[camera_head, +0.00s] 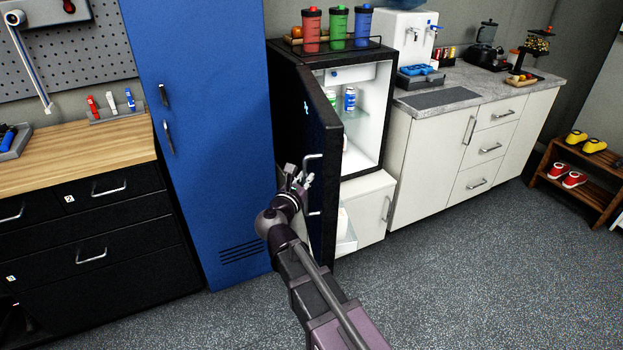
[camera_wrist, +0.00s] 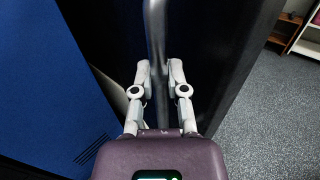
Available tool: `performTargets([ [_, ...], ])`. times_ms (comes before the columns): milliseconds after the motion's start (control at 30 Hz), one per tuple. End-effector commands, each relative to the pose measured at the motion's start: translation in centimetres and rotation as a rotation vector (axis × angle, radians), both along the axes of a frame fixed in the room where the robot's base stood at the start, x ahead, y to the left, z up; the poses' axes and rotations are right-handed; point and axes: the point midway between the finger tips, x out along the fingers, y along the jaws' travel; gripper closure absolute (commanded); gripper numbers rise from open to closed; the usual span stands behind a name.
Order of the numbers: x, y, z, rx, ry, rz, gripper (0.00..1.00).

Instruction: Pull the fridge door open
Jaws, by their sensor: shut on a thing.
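The black fridge (camera_head: 292,75) stands between the blue locker and the white cabinets. Its door (camera_head: 322,130) is open, swung out toward me and to the left, and the white, lit interior (camera_head: 368,128) with bottles shows. A vertical metal handle (camera_head: 313,157) is on the door's outer face; it also shows in the wrist view (camera_wrist: 155,35). My gripper (camera_head: 301,177) is at the handle. In the wrist view my gripper's two fingers (camera_wrist: 161,80) stand on either side of the handle bar, shut on it. The lower part of the handle is partly hidden by my gripper.
A blue locker (camera_head: 205,120) stands close on the left of the open door. A tray with red, green and blue bottles (camera_head: 338,28) is on the fridge. White cabinets (camera_head: 432,140) stand at right. The grey floor (camera_head: 460,270) in front is clear.

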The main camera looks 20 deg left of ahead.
Motion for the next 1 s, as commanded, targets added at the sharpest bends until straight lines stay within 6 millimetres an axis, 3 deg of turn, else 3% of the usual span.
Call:
performTargets([
  [433, 0.31, -0.71, -0.07, 0.002, 0.002, -0.013, 1.00],
  [467, 0.32, -0.72, -0.07, 0.002, 0.002, -0.013, 0.79],
  [567, 0.36, -0.73, -0.06, 0.002, 0.002, -0.013, 0.49],
  [1000, 0.32, -0.70, -0.02, 0.001, 0.001, -0.013, 0.46],
])
